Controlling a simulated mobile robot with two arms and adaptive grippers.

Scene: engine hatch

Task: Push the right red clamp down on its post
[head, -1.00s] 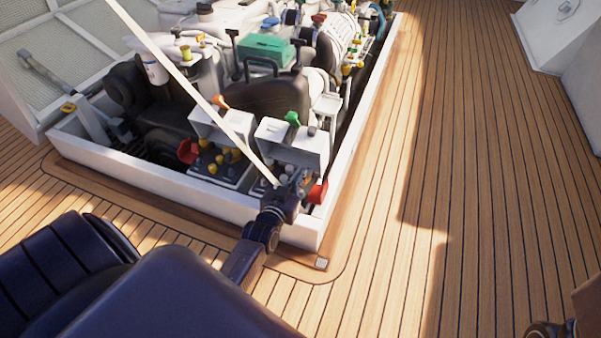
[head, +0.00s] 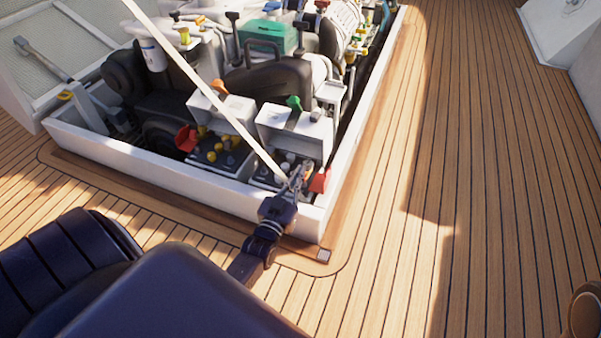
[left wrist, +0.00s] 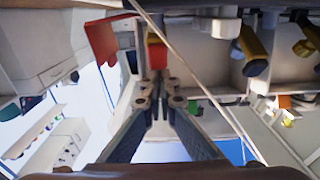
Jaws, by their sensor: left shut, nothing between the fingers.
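The right red clamp (head: 320,180) stands at the near right corner of the engine hatch, beside the right battery box (head: 268,177). My left gripper (head: 301,168) is shut and empty, just left of this clamp in the head view; I cannot tell whether they touch. In the left wrist view a red clamp (left wrist: 101,40) is up and left of the shut fingers (left wrist: 158,78), apart from them in the picture. The clamp's post is not clearly visible. A second red clamp (head: 186,138) is at the left battery box. My right gripper is not in view.
The white hatch rim (head: 190,180) runs around the engine bay. White covers with an orange handle (head: 219,88) and a green handle (head: 294,102) stand behind the boxes. A thin white bar (head: 205,90) crosses diagonally, close to my left gripper.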

